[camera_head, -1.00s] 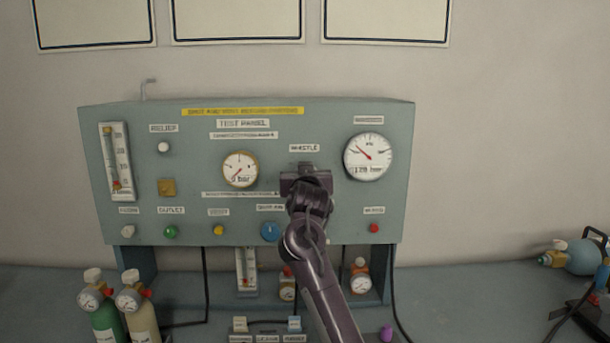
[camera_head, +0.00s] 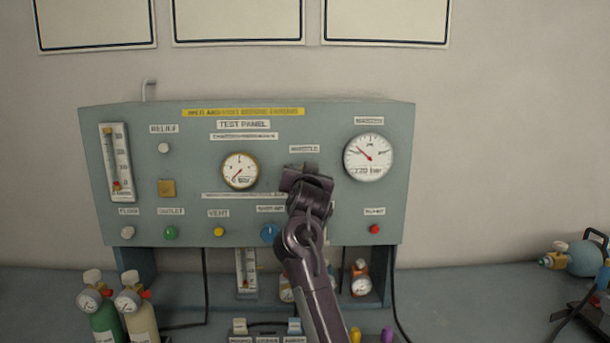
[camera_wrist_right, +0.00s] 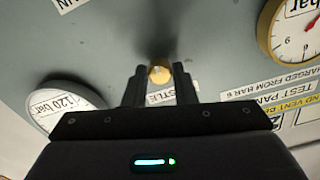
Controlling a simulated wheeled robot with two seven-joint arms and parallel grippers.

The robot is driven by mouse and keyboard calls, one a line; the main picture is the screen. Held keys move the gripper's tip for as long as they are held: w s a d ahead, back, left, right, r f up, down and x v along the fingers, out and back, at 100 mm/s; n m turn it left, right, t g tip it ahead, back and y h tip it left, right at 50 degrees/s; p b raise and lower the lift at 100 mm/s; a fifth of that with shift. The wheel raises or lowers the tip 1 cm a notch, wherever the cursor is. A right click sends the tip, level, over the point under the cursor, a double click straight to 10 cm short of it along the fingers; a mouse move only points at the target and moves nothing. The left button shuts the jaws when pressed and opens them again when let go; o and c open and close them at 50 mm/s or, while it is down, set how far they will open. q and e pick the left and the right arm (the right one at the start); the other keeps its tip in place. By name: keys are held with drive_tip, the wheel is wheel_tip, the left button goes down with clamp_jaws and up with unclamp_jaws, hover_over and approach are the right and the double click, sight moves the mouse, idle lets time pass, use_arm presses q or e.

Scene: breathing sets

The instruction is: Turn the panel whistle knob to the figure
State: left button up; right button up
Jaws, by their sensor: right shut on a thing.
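The grey-green test panel (camera_head: 270,145) stands upright on the bench. The whistle label (camera_head: 304,149) is on it, right of centre. My right gripper (camera_head: 304,170) is at the panel just below this label and hides the knob in the head view. In the right wrist view my right gripper (camera_wrist_right: 159,75) is shut on the small yellowish whistle knob (camera_wrist_right: 159,73), which shows between the two fingers. The markings around the knob cannot be read. My left gripper is not in view.
A blue knob (camera_head: 269,232) and a red button (camera_head: 374,229) are lower down. Two small cylinders (camera_head: 142,318) stand front left.

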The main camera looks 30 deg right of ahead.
drive_tip(key=o, duration=1)
drive_tip(key=b+v, duration=0.2)
drive_tip(key=v, duration=0.6)
drive_tip(key=shift+w+f, duration=0.1)
